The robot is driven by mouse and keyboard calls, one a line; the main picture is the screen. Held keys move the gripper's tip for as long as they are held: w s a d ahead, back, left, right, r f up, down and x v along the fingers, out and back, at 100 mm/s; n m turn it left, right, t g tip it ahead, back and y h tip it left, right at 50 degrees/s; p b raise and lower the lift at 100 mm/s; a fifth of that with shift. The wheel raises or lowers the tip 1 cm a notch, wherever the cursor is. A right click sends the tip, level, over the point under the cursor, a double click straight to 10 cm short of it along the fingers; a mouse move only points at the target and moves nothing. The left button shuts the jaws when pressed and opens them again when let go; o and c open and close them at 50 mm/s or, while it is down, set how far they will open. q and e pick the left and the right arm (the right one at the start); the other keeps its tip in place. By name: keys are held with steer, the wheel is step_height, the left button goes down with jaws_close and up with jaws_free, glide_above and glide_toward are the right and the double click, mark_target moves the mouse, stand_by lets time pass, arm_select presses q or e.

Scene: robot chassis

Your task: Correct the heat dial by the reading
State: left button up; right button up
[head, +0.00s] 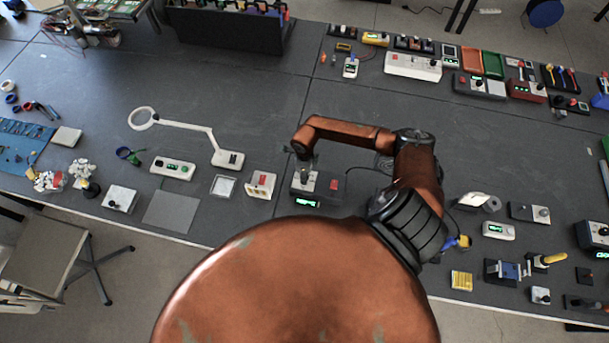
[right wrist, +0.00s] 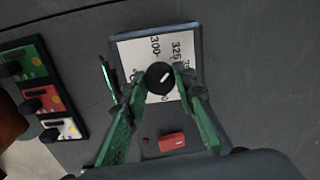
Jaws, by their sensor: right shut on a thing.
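The heat unit is a dark box (head: 327,194) in the middle of the bench in the head view. Its white scale plate (right wrist: 133,53) shows 300 and 325 in the right wrist view; other marks are partly hidden. The round black dial (right wrist: 160,77) with a white pointer line sits on this plate. My right gripper (head: 305,163) reaches down over the box, and its green fingers (right wrist: 163,82) are shut on the dial from both sides. A red switch (right wrist: 171,140) is on the same box. The green-lit display (head: 307,203) is on the front edge, its digits too small to read. My left gripper is not in view.
A white box with red parts (head: 261,185) stands just left of the unit. A magnifier lamp (head: 229,159) stands behind it. A white unit with a green display (head: 498,231) and other small devices lie to the right. The bench behind the arm is mostly clear.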

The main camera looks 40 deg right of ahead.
steer(key=o, duration=1.2)
steer(key=shift+c, duration=0.2)
step_height(320, 180, up, 12)
